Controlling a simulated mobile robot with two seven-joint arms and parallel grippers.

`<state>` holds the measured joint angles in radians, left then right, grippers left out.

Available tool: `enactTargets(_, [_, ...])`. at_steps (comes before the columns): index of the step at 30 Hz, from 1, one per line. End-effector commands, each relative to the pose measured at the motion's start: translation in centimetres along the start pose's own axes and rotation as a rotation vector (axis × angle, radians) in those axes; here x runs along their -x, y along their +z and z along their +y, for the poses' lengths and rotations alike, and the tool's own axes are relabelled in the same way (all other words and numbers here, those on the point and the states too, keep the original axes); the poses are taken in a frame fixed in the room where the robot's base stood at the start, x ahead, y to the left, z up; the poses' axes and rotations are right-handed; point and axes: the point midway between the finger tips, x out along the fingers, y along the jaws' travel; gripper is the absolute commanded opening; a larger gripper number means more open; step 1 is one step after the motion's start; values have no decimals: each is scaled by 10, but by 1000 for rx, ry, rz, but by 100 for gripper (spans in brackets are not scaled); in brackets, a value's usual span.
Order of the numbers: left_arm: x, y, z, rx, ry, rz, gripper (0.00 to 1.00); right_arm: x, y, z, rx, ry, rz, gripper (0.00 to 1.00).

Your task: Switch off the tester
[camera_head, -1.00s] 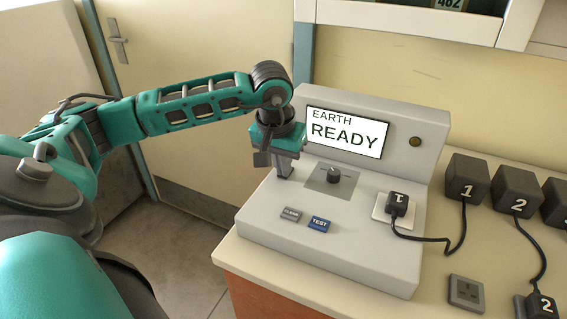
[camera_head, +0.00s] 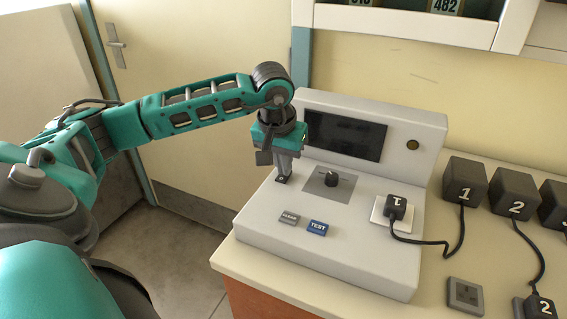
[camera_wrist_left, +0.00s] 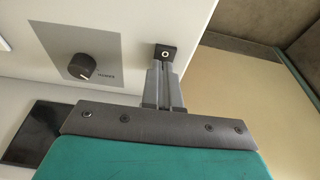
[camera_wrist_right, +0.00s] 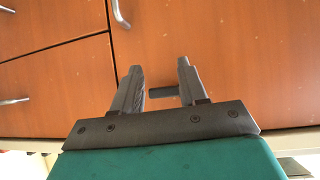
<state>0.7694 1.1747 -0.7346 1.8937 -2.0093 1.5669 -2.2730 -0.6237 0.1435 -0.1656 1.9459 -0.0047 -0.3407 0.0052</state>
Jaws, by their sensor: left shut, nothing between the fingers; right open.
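The tester (camera_head: 335,235) is a pale grey console on the bench in the head view. Its screen (camera_head: 345,136) is dark and blank. A black rotary knob (camera_head: 331,179) sits on its sloped top, with a grey CLEAR button (camera_head: 289,217) and a blue TEST button (camera_head: 318,227) in front. A small dark square switch (camera_wrist_left: 165,53) shows in the left wrist view. My left gripper (camera_head: 283,178) is shut and empty, its tips at that switch, touching or very close. My right gripper (camera_wrist_right: 159,80) is open and empty in the right wrist view, facing orange cabinet fronts.
A plug marked 1 (camera_head: 396,207) sits in the tester's white socket, its cable running to a black block marked 1 (camera_head: 465,178). Other numbered blocks stand to the right, including one marked 2 (camera_head: 515,191). A grey wall-type socket (camera_head: 465,293) lies on the bench.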

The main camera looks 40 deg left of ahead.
Motion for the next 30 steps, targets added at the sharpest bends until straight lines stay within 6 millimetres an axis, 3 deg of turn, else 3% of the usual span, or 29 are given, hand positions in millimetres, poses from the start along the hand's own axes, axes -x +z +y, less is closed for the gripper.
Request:
enactTargets(5, [9,-1,0,1,0,1,0,4,-5,1,2,1,2,43])
enactTargets(11, [48,-3,0,7,-3,2,0,19,-27,2,2,2,2,43])
enactTargets(21, [114,15,1,8,-2,5,0,16,-22,2,2,4,-1,43])
enactTargets(30, [138,22,1,9,-3,1,0,16,-22,3,2,4,-2,43])
